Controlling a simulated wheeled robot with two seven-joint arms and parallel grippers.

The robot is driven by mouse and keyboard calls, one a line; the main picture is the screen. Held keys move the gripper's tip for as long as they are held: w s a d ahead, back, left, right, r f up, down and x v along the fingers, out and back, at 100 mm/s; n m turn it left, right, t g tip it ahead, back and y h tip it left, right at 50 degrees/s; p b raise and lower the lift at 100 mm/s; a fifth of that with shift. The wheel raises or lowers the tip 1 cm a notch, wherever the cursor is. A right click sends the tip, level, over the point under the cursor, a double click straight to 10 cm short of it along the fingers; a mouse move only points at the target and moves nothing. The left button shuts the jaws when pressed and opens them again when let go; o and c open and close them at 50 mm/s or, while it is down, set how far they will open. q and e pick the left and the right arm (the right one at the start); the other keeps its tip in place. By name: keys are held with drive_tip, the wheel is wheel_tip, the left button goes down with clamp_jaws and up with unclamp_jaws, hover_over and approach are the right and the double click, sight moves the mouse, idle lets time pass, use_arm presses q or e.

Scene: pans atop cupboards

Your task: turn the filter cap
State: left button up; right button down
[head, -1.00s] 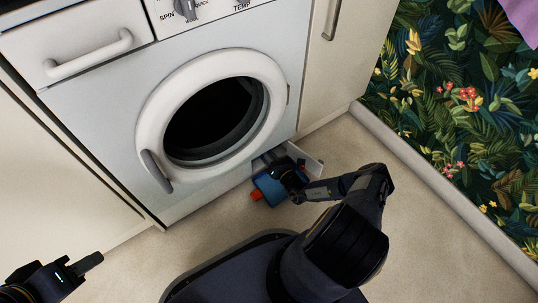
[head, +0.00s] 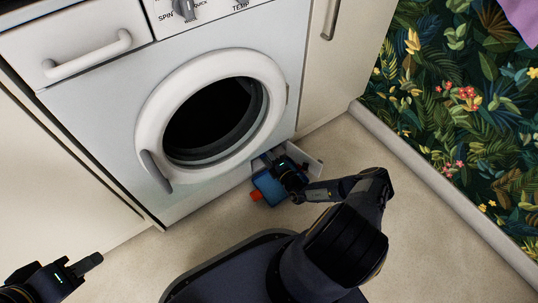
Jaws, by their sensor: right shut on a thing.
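The white washing machine (head: 225,190) stands in front of me, with a small open hatch at its lower right. The hatch's white flap (head: 312,167) stands out from the machine. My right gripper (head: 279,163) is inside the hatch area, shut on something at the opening. The filter cap is hidden behind the gripper, and that appears to be what it holds. My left gripper (head: 88,263) is at the lower left, away from the machine. Only one finger shows clearly, so its opening cannot be told.
A blue container (head: 270,188) with an orange-red end (head: 256,196) is on the floor below the hatch, close to my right gripper. The round door (head: 273,68) of the machine is closed. A cupboard (head: 340,50) stands at right. The beige floor (head: 430,220) at right is clear.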

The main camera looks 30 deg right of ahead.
drive_tip(key=shift+s+f+m, duration=0.1)
drive_tip(key=shift+m, duration=0.6)
drive_tip(key=c, duration=1.4)
unclamp_jaws()
drive_tip(key=s+p, duration=0.1)
drive_tip(key=s, duration=0.4)
drive_tip(key=s+p, duration=0.1)
drive_tip(key=s, duration=0.1)
drive_tip(key=shift+s+d+p, duration=0.3)
drive_tip(key=shift+s, duration=0.1)
